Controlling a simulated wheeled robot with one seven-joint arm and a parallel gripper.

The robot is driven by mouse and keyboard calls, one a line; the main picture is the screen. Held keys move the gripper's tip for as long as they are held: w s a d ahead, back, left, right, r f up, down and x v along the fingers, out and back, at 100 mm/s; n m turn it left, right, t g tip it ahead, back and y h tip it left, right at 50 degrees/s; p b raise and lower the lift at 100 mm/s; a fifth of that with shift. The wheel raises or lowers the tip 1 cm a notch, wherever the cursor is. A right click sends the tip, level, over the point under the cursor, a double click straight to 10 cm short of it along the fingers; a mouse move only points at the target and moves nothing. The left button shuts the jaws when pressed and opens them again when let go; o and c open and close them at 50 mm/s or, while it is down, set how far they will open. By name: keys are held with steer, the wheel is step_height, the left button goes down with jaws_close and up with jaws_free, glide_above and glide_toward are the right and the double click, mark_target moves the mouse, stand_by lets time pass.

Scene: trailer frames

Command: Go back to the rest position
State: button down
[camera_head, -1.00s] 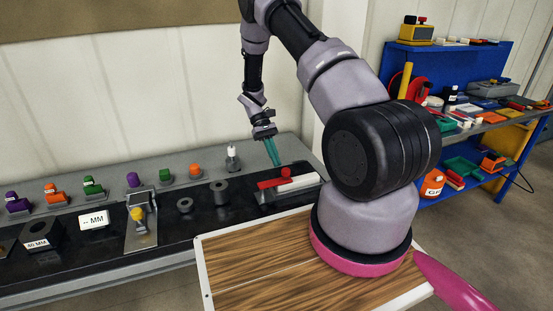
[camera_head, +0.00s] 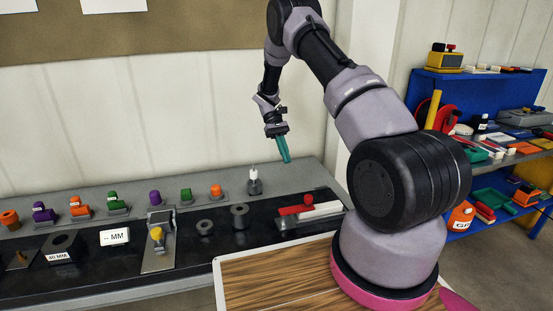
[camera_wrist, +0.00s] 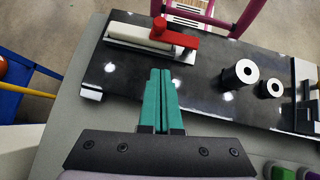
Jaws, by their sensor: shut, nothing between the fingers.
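My gripper (camera_head: 284,149) has teal fingers that are closed together with nothing between them. It hangs in the air above the back right part of the workbench (camera_head: 90,284), pointing down. In the wrist view the closed fingers (camera_wrist: 162,100) point toward a white block with a red handle (camera_wrist: 150,38), apart from it. That red and white piece (camera_head: 307,209) lies on the black bench top below my gripper in the head view.
Two dark rings (camera_head: 239,217) lie left of the red and white piece. Several coloured knobs (camera_head: 118,203) line the back of the bench. A wooden-topped table (camera_head: 270,285) is in front. A blue shelf (camera_head: 440,95) with tools stands at the right. Air above the bench is clear.

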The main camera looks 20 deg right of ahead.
steer(key=s+a+r+m+t+y, duration=0.1)
steer(key=s+r+t, duration=0.3)
steer(key=r, duration=0.9)
steer(key=s+r+m+t+y, duration=0.1)
steer(key=s+r+t, duration=0.25)
steer(key=r, duration=0.95)
steer(key=s+r+m+t, duration=0.1)
steer(key=s+r+t, duration=0.1)
steer(key=s, duration=0.4)
steer(key=s+a+r+m+t+y, duration=0.1)
steer(key=s+r+t, duration=0.2)
steer(key=s, duration=0.3)
steer(key=s+a+r+m+t, duration=0.1)
steer(key=s+r+m+t, duration=0.1)
steer(key=s, duration=0.5)
steer(key=shift+r+t, duration=0.75)
steer(key=shift+r, duration=0.45)
steer(key=shift+w, duration=0.1)
